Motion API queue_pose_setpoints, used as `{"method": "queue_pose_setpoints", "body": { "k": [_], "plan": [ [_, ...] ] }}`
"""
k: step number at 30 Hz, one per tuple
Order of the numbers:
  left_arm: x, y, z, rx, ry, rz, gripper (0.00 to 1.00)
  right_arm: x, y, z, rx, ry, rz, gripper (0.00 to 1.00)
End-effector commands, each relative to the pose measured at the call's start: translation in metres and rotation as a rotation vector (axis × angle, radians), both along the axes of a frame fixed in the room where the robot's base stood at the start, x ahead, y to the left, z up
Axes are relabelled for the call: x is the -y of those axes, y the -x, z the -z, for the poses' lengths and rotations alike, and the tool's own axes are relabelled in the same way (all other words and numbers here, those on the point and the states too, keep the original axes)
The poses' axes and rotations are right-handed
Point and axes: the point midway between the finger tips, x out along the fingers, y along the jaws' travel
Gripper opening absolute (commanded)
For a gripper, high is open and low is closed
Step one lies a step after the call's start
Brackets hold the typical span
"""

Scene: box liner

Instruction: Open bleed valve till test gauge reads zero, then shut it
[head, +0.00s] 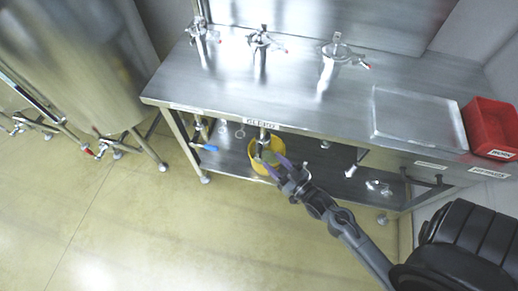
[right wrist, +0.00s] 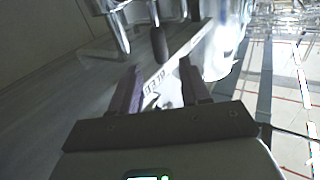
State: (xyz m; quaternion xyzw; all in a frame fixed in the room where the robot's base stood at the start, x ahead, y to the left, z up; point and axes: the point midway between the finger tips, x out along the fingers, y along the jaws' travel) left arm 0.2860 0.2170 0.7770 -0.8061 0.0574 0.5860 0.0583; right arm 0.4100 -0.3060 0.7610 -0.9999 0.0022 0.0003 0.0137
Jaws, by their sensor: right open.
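My right gripper (head: 277,163) reaches in from the lower right in the head view, low at the front of the steel bench. Its purple-tipped jaws are open, in front of a yellow bucket (head: 257,164) on the lower shelf. In the right wrist view the open jaws (right wrist: 165,88) show a pale label strip between and beyond them; I see nothing clamped. A metal fitting (head: 263,138) hangs from the bench front above the bucket, near the jaws. I cannot tell which fitting is the bleed valve. No gauge face can be made out. My left gripper is out of view.
Several steel fittings with red-tipped handles, such as one (head: 343,52), stand on the bench top (head: 215,88). A red bin (head: 491,126) sits at its right end. A blue-handled valve (head: 206,147) hangs at left. A large steel tank (head: 75,60) stands further left; the floor in front is clear.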

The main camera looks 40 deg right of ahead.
Motion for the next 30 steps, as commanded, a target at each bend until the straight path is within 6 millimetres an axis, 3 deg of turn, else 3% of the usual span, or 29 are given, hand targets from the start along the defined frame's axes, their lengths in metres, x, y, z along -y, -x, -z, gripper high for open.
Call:
{"method": "queue_pose_setpoints", "body": {
  "k": [9, 15, 29, 30],
  "plan": [
    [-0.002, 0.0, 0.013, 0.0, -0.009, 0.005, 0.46, 0.0, -0.053, 0.001, 0.003, 0.0, -0.001, 0.46],
    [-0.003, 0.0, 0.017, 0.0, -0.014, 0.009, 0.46, 0.0, -0.074, 0.0, 0.002, 0.0, -0.001, 0.46],
    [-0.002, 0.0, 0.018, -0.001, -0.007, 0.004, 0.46, 0.0, -0.082, 0.0, 0.0, 0.0, 0.0, 0.46],
    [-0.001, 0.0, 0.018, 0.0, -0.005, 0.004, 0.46, 0.0, -0.082, 0.0, 0.0, 0.0, 0.0, 0.4]
  ]
}}
